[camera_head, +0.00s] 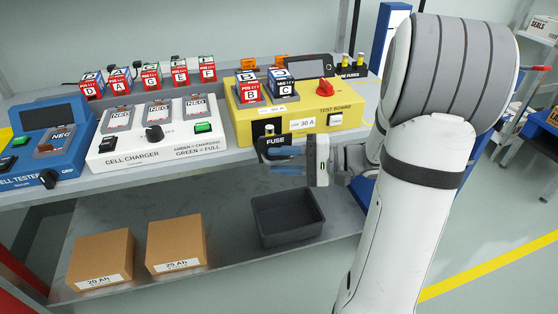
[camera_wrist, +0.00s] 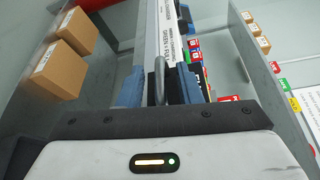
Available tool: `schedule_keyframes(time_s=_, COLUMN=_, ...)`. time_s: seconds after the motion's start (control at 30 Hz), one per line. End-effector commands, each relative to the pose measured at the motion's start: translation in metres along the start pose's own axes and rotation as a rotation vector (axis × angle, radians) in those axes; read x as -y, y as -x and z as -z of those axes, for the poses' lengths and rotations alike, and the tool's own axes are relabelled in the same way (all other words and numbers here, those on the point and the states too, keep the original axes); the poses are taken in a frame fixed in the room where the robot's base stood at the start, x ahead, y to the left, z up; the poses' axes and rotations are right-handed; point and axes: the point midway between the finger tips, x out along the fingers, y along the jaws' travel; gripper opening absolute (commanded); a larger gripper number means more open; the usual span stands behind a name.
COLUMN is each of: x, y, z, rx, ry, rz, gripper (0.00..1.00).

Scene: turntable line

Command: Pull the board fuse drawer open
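The yellow test board (camera_head: 285,122) stands on the bench. Its black fuse drawer (camera_head: 274,143), labelled FUSE, is low on its front left side. My gripper (camera_head: 275,163) is at the drawer front, reaching in from the right, and partly hides it. In the wrist view a grey bar-like handle (camera_wrist: 160,80) stands between my two blue fingers (camera_wrist: 156,88). A gap shows beside the handle, so the fingers look open around it. How far the drawer is out cannot be told.
The white cell charger (camera_head: 155,140) and blue cell tester (camera_head: 45,150) stand left of the board. Battery cells (camera_head: 265,90) sit in the board. A grey bin (camera_head: 287,218) and two cartons (camera_head: 176,243) are on the shelf below.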

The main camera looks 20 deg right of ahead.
Motion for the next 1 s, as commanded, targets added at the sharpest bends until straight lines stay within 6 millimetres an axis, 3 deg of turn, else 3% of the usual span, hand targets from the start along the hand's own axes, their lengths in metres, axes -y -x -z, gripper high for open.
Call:
schedule_keyframes(time_s=0.5, x=0.000, y=0.072, z=0.000, rx=-0.004, ry=0.000, rz=0.000, gripper=0.32)
schedule_keyframes(time_s=1.0, x=-0.001, y=0.076, z=0.000, rx=-0.001, ry=0.000, rz=0.000, gripper=0.32)
